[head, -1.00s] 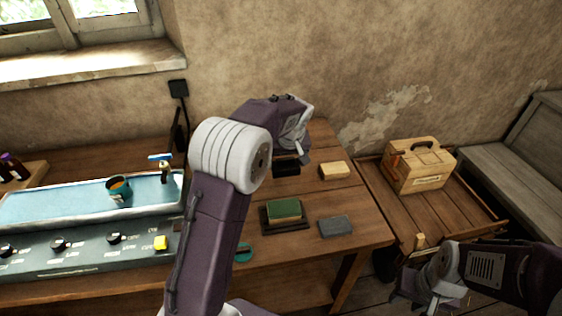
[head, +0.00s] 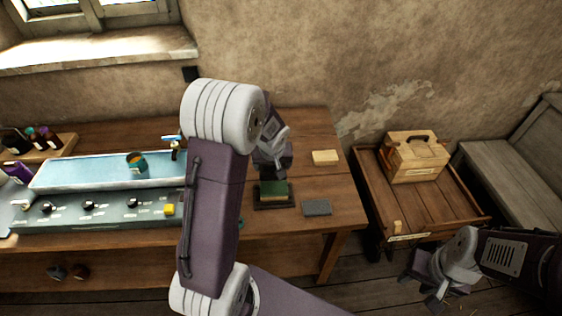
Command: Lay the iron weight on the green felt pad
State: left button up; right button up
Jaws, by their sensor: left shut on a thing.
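The green felt pad (head: 274,187) lies on top of a small stack with a dark base on the wooden table. My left gripper (head: 274,170) is just above and behind the pad, pointing down. It is shut on a dark block, which looks like the iron weight; the jaws and wrist hide most of it now. I cannot tell whether the block touches the pad. My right gripper (head: 428,290) is empty and looks open, low at the right, away from the table.
A grey slab (head: 317,207) lies right of the pad, and a pale yellow block (head: 325,157) lies behind it. A blue-topped tray (head: 85,172) with a cup (head: 137,162) and a control panel fills the left. A wooden cart (head: 440,212) carrying a wooden box (head: 414,158) stands right.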

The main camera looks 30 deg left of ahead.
aim_at(273, 173)
pick_arm(q)
jog(key=shift+w+a+f, duration=0.1)
jog(key=shift+d+f+b, duration=0.3)
jog(key=shift+f+b, duration=0.15)
jog(key=shift+b, duration=0.1)
notch_tip(273, 173, down, 3)
jog(key=shift+a+f+b, duration=0.1)
jog(key=shift+a+b, duration=0.05)
jog(key=shift+b, duration=1.05)
jog(key=shift+f+b, duration=1.15)
jog(key=shift+b, duration=0.1)
jog(key=shift+f+b, duration=0.1)
jog(key=shift+b, duration=0.3)
jog(key=o, duration=2)
jog(key=v, duration=0.9)
jog(key=shift+p, duration=0.3)
